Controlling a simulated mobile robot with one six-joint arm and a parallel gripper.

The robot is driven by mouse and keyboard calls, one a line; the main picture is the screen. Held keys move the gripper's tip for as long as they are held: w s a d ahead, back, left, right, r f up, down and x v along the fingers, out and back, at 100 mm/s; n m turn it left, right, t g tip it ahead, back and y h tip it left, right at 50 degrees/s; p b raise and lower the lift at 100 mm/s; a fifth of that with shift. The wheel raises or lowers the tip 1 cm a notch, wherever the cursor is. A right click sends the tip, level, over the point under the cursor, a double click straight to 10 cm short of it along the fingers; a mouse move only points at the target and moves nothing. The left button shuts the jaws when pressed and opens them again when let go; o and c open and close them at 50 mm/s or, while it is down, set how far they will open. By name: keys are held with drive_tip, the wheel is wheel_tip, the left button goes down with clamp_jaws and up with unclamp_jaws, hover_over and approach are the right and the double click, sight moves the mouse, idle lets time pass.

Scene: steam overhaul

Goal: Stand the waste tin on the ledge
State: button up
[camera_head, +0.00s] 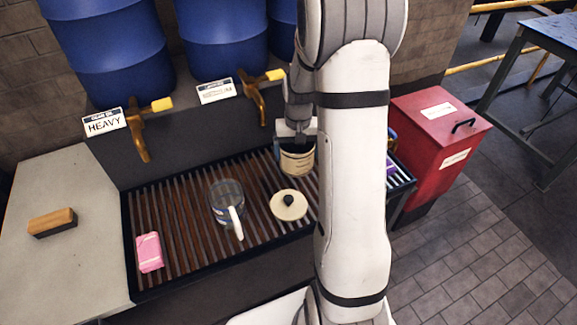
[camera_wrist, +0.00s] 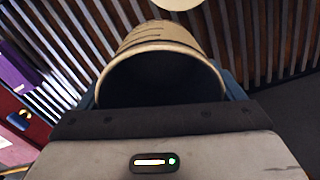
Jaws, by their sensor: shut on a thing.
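A cream tin (camera_head: 297,161), which I take to be the waste tin, is in my gripper (camera_head: 296,143) at the back of the slatted grate. In the wrist view the tin (camera_wrist: 165,36) shows its open, dark mouth towards me, with my gripper (camera_wrist: 163,92) shut on it from both sides. Its contents are too dark to tell. Whether its base touches the slats is unclear. A pale grey flat top (camera_head: 70,255), perhaps the ledge, lies left of the grate. A cream lid with a black knob (camera_head: 289,204) lies on the grate in front of the tin.
On the grate (camera_head: 190,262) are a clear jug (camera_head: 226,203) and a pink packet (camera_head: 149,252). A brush (camera_head: 52,222) lies on the grey top. Brass taps (camera_head: 139,135) jut out below blue drums (camera_head: 110,50). A red bin (camera_head: 437,118) stands right. My arm hides the grate's right part.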

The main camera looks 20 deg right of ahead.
drive_tip(key=shift+f, duration=2.75)
drive_tip(key=shift+f, duration=0.25)
drive_tip(key=o, duration=0.9)
drive_tip(key=shift+r, duration=0.1)
drive_tip(key=shift+r, duration=0.1)
